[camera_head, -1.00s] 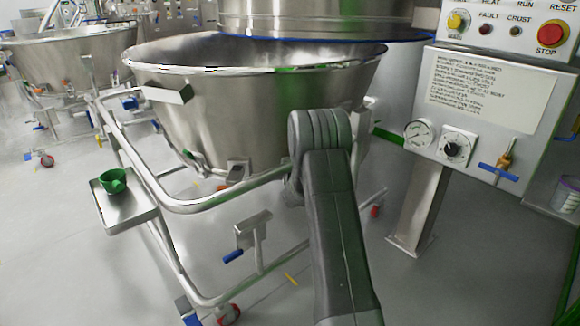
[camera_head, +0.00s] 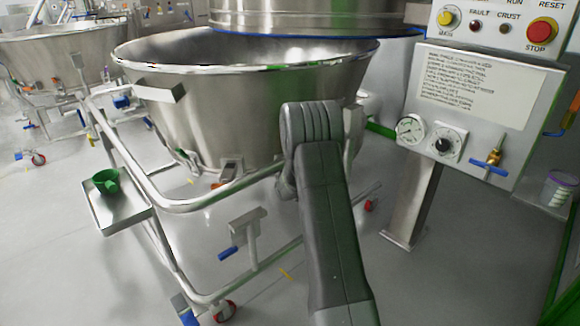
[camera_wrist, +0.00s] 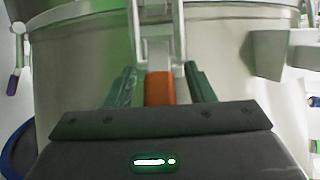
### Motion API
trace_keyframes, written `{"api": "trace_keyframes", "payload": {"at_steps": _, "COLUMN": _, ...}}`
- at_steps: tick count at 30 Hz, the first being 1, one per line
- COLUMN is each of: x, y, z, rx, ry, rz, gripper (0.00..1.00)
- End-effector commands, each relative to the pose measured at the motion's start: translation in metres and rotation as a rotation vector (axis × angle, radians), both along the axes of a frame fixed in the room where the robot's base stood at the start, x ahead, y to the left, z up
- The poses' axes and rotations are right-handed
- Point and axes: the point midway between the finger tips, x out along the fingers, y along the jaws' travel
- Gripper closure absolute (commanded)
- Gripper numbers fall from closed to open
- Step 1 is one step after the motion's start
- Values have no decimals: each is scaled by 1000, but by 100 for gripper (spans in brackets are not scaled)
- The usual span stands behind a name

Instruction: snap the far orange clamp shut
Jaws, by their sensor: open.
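In the wrist view an orange clamp handle (camera_wrist: 160,88) sits low in the middle, below a pale metal bracket (camera_wrist: 160,38) on the steel bowl's wall. My gripper (camera_wrist: 161,76) is open, with one green-grey finger on each side of the orange handle. I cannot tell whether either finger touches it. In the head view my grey arm stands before the steel bowl (camera_head: 210,105), and the gripper and this clamp are hidden behind it. A small orange part (camera_head: 217,185) shows low on the bowl's near side.
The bowl rests in a tubular wheeled frame (camera_head: 200,202). A small side tray (camera_head: 123,217) holds a green cup (camera_head: 107,181). A control panel (camera_head: 480,95) on a post stands close at the right. Another bowl (camera_head: 60,45) is at the back left. Grey floor is open in front.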

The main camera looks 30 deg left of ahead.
Motion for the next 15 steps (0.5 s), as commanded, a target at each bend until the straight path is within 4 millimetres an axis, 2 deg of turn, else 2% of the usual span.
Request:
{"api": "trace_keyframes", "payload": {"at_steps": 5, "x": -14, "y": -15, "z": 8, "rx": 0, "ry": 1, "rz": -1, "gripper": 51}}
{"api": "trace_keyframes", "payload": {"at_steps": 15, "x": -63, "y": -63, "z": 27, "rx": 0, "ry": 1, "rz": -1, "gripper": 51}}
